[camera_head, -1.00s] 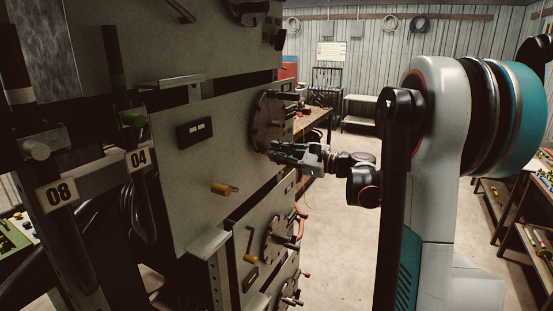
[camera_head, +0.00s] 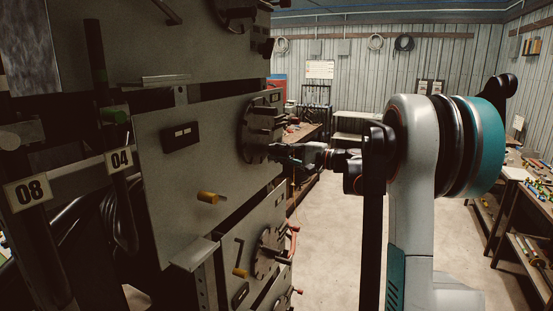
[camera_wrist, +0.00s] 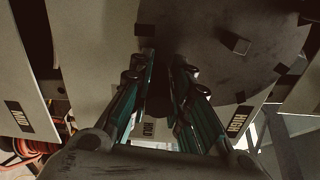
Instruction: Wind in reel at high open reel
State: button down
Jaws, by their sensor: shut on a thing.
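The high reel (camera_head: 256,122) is a dark round disc with stubby pegs, on the right edge of the middle grey panel in the head view. In the wrist view the disc (camera_wrist: 205,45) fills the upper middle, with square blocks on its face and near its rim. My gripper (camera_head: 271,152) is at the lower right part of the disc. In the wrist view my gripper (camera_wrist: 159,68) has its teal fingers on either side of a dark handle (camera_wrist: 159,98) and is shut on it. The handle's ends are partly hidden by the fingers.
A lower reel (camera_head: 268,252) with red-tipped parts sits below. A yellow knob (camera_head: 208,198) sticks out of the middle panel. Plates marked HIGH (camera_wrist: 235,122) and MID (camera_wrist: 19,117) show in the wrist view. Open floor (camera_head: 325,235) lies right of the panels.

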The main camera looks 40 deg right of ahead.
jog(key=shift+w+d+r, duration=0.2)
jog(key=shift+d+r, duration=0.2)
dwell(0.4)
jog(key=c, duration=1.5)
grip_release()
jog(key=v, duration=1.2)
